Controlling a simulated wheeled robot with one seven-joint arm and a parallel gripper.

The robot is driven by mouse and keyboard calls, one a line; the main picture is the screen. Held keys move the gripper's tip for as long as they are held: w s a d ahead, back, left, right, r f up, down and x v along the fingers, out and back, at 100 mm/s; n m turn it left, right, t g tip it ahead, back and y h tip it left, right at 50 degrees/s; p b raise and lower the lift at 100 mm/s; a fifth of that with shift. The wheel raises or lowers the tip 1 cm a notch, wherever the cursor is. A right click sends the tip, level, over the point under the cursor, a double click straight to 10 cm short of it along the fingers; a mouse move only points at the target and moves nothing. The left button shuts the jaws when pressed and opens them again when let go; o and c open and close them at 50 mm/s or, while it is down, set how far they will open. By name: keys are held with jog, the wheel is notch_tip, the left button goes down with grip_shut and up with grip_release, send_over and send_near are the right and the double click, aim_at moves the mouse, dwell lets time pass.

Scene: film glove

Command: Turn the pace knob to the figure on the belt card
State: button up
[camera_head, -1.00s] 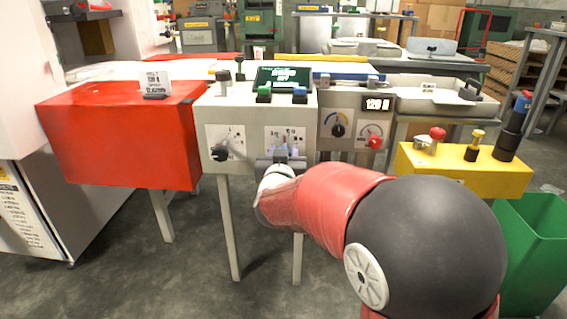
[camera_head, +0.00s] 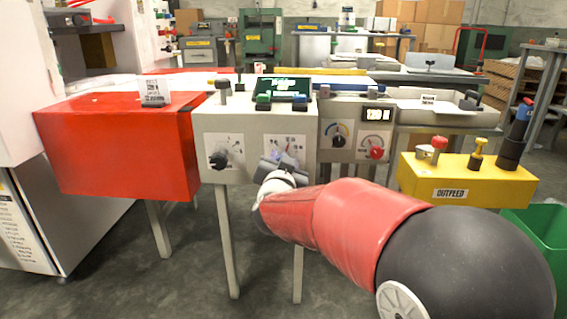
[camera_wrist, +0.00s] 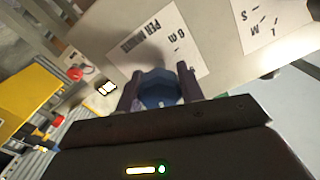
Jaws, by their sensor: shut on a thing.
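My gripper (camera_head: 283,165) is at the right white plate on the grey console (camera_head: 240,118). In the wrist view, my gripper (camera_wrist: 160,86) is shut on a blue knob (camera_wrist: 159,92), one finger on each side. The knob's plate (camera_wrist: 165,40) reads "PER MINUTE"; its pointer is hidden. A black knob (camera_head: 218,160) sits on the left plate, whose marks show in the wrist view (camera_wrist: 262,22). A small white card (camera_head: 155,91) stands on the red housing (camera_head: 120,150); another (camera_head: 428,99) stands at the right belt. Their print is too small to read surely.
A right-hand panel has a dial knob (camera_head: 338,141), a red knob (camera_head: 376,153) and a dark "120"-like sign (camera_head: 376,115). A yellow box (camera_head: 460,180) with buttons and a green bin (camera_head: 540,235) stand at right.

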jog(key=o, duration=1)
jog(key=shift+s, duration=0.1)
jog(key=s, duration=0.7)
jog(key=shift+s+a+p, duration=0.2)
jog(key=shift+s+p, duration=0.1)
jog(key=shift+p, duration=0.1)
